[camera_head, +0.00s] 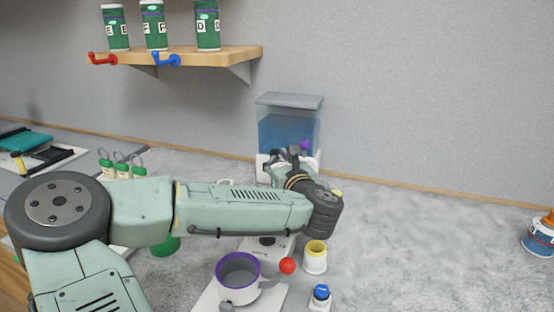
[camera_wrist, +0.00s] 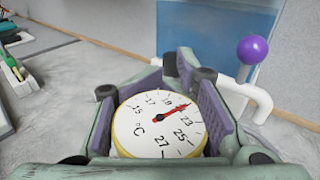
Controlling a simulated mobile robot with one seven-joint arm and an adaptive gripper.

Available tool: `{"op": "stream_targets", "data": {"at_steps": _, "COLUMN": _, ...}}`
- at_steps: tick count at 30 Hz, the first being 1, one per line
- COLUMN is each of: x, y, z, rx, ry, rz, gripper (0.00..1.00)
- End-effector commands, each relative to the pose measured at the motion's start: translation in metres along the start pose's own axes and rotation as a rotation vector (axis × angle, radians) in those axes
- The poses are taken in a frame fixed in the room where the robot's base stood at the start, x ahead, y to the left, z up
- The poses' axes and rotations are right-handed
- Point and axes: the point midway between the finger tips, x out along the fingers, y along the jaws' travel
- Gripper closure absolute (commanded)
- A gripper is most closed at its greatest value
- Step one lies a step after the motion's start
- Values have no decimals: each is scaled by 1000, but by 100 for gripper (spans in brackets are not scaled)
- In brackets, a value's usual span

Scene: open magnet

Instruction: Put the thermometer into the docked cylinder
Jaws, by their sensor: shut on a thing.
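The thermometer (camera_wrist: 158,128) is a round white dial with black numbers, a °C mark, a red needle and a yellow rim. My gripper (camera_wrist: 160,110) is shut on it, with purple-lined fingers on both sides of the dial. In the head view my gripper (camera_head: 287,156) is in front of the blue water tank, and I cannot make out the thermometer there. A white cylinder (camera_head: 239,291) with a purple rim stands on a white base plate, nearer than my gripper. It looks open at the top and empty. I cannot tell for certain that it is the docked one.
A water tank (camera_head: 289,128) stands by the wall, with a white pipe (camera_wrist: 240,92) and a purple ball knob (camera_wrist: 252,50). A red ball lever (camera_head: 287,265), a yellow-rimmed white cup (camera_head: 315,260) and a blue knob (camera_head: 321,292) are near the cylinder. The counter at right is mostly clear.

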Motion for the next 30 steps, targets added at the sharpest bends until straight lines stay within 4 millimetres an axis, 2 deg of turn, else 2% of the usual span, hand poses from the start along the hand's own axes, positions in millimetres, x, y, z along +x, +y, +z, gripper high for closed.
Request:
{"op": "stream_targets", "data": {"at_steps": 15, "x": 1, "y": 0, "z": -14, "rx": -1, "ry": -2, "rz": 1, "gripper": 100}}
{"op": "stream_targets", "data": {"at_steps": 16, "x": 1, "y": 0, "z": -14, "rx": -1, "ry": -2, "rz": 1, "gripper": 74}}
{"op": "stream_targets", "data": {"at_steps": 30, "x": 0, "y": 0, "z": -12, "rx": 0, "ry": -2, "rz": 1, "gripper": 42}}
